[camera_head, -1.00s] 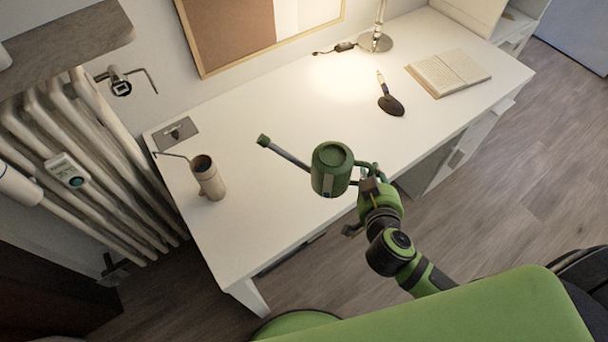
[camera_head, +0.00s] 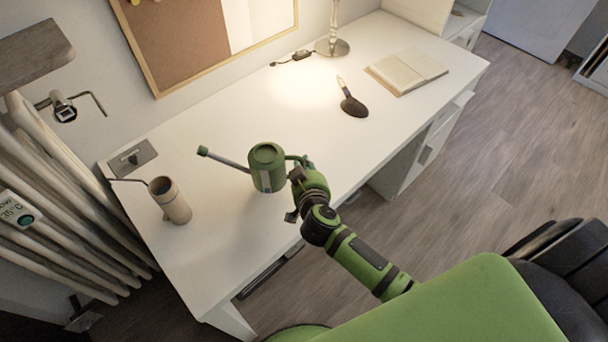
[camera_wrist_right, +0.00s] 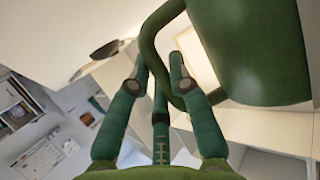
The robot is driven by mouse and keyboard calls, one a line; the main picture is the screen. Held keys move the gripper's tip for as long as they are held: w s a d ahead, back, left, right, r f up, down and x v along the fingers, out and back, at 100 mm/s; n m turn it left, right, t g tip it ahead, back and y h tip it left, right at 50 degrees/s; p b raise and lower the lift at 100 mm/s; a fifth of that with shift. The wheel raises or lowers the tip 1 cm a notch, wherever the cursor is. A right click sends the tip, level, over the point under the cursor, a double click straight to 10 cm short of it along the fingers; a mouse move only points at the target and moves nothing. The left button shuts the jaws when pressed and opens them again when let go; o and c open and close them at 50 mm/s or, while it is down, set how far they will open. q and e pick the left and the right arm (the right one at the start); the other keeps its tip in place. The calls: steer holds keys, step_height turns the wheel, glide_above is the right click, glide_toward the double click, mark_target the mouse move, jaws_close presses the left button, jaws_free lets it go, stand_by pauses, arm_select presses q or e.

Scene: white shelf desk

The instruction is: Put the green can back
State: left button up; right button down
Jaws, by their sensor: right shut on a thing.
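The green can (camera_head: 267,168) is a watering can with a long thin spout that points left. In the head view it appears over the white desk (camera_head: 230,235), upright; I cannot tell whether its base touches the top. My right gripper (camera_head: 299,172) is at the can's right side, shut on its handle. In the right wrist view the can's body (camera_wrist_right: 255,50) fills the upper right, and its curved handle (camera_wrist_right: 150,50) passes between the fingers (camera_wrist_right: 160,75). My left gripper is not in view.
A beige cylindrical container (camera_head: 170,201) with a thin rod stands left of the can. A dark brush-like tool (camera_head: 353,105), an open book (camera_head: 407,70) and a lamp base (camera_head: 332,47) lie farther back. A radiator (camera_head: 60,215) stands at the left. The desk's middle is clear.

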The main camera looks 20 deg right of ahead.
steer(key=shift+f+b, duration=0.35)
steer(key=shift+f, duration=1.15)
steer(key=shift+f, duration=0.15)
steer(key=c, duration=1.1)
jaws_free()
steer(key=shift+c, duration=0.2)
steer(key=shift+s, duration=0.15)
steer(key=p+v, duration=0.1)
steer(key=v, duration=1.1)
